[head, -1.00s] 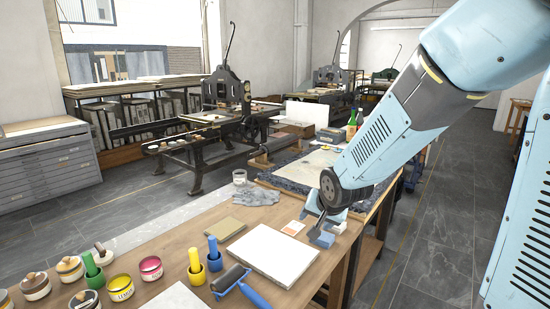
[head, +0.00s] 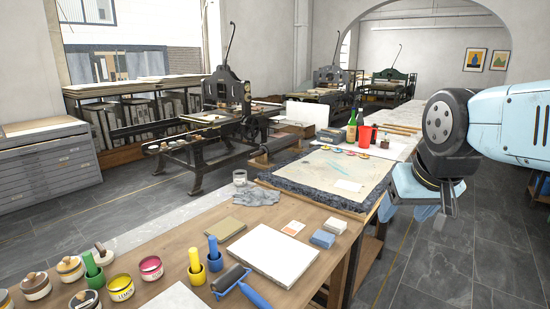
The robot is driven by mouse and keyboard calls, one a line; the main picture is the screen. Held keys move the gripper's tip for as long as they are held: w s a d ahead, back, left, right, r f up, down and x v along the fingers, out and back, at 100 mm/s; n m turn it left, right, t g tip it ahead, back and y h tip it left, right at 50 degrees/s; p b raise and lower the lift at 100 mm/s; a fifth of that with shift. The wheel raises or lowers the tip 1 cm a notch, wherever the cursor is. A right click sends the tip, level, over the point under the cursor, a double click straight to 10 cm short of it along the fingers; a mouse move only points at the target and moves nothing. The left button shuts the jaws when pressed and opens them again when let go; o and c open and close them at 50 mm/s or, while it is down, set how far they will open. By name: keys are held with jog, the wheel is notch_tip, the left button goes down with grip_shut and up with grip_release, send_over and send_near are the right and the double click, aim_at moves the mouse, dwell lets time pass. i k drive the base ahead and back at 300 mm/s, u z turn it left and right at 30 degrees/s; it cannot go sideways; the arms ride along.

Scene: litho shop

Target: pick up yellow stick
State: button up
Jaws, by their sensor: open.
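The yellow stick (head: 194,256) stands upright in a yellow cup (head: 197,273) on the wooden table, near the front. A blue stick (head: 213,246) in a blue cup (head: 215,263) stands close to its right. A green stick (head: 90,264) in a green cup (head: 95,280) is further left. My gripper (head: 440,222) is at the right, beyond the table's right edge and far from the yellow stick. It is open, with nothing seen in it.
The table (head: 170,245) also holds a roller with blue handle (head: 240,286), a white slab (head: 272,252), a grey cloth (head: 257,197), blue blocks (head: 322,239) and several ink tins (head: 121,287). A stone slab (head: 310,172), bottles (head: 352,127) and a red bucket (head: 366,135) lie behind.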

aim_at(194, 253)
jog(key=u, duration=1.3)
jog(key=k, duration=0.35)
jog(key=u, duration=0.05)
jog(key=i, duration=0.4)
jog(key=z, duration=0.1)
